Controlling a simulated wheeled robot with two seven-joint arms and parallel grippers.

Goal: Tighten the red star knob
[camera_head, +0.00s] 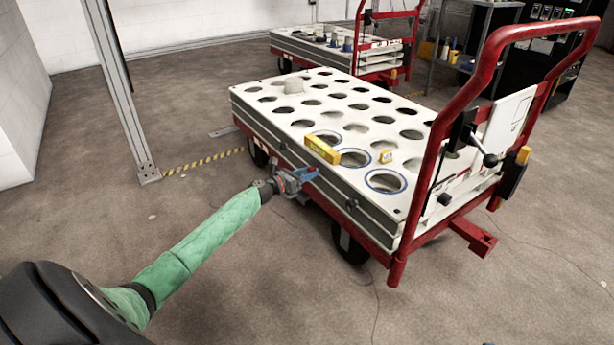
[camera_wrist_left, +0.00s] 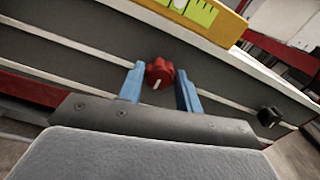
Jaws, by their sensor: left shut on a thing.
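The red star knob (camera_wrist_left: 159,73) sits on the slotted side of the cart's white perforated deck (camera_head: 300,108). In the left wrist view it lies between the two blue fingers of my left gripper (camera_wrist_left: 160,85), with a white mark on its face. My left gripper (camera_head: 306,174) is shut on the knob at the near side of the cart. In the head view the fingers hide the knob. My right gripper is not in view.
A black knob (camera_head: 352,204) sits further right on the same side. The red push handle (camera_head: 440,140) rises at the right end.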

